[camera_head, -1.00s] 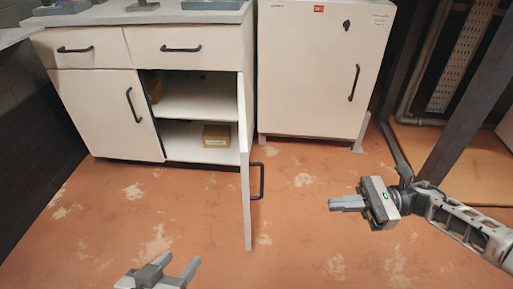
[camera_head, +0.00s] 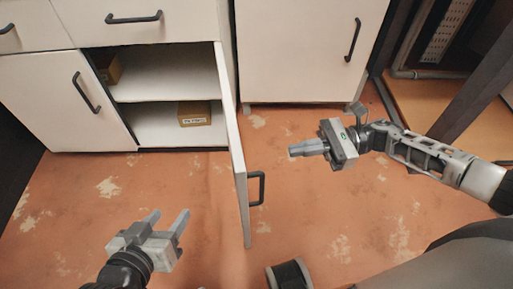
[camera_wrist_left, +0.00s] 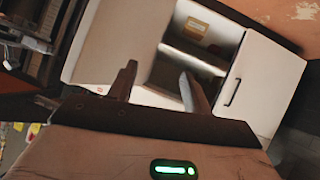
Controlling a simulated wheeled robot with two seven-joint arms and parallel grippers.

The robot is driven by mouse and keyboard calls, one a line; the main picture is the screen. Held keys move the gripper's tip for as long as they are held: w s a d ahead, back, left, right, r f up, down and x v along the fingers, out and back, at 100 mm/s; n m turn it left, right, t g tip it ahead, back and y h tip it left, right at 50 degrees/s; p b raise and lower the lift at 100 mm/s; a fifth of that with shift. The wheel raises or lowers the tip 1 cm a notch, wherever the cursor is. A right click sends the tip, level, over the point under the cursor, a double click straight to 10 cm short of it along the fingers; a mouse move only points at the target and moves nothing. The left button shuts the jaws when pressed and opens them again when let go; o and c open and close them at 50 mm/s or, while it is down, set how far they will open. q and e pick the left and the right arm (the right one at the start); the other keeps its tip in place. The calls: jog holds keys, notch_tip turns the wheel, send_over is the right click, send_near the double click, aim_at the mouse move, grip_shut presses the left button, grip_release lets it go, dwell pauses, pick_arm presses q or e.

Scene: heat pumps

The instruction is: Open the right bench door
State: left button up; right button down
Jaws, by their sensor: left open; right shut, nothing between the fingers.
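The right bench door (camera_head: 236,145) stands swung out from the white bench, seen nearly edge-on in the head view. Its black handle (camera_head: 257,188) is on the face turned to the right. The shelves behind it are exposed, with a small box (camera_head: 195,114) on the lower shelf and another box (camera_head: 107,68) at the upper left. My left gripper (camera_head: 168,222) is open and empty, left of the door and apart from it. In the left wrist view its fingers (camera_wrist_left: 157,85) point toward the open compartment. My right gripper (camera_head: 292,151) is shut and empty, right of the door, apart from the handle.
The left bench door (camera_head: 62,105) is closed, with drawers (camera_head: 135,20) above. A white cabinet (camera_head: 300,50) stands to the right of the bench. A dark frame post (camera_head: 470,95) is further right. The orange floor (camera_head: 100,190) in front is mostly clear.

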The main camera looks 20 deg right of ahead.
aim_at(241, 154)
pick_arm(q)
jog(key=shift+a+f+p, duration=0.1)
jog(key=shift+f+p, duration=0.2)
pick_arm(e)
jog(key=w+a, duration=0.1)
jog(key=a, duration=0.8)
jog(key=shift+a, duration=0.3)
pick_arm(q)
jog(key=shift+g, duration=0.3)
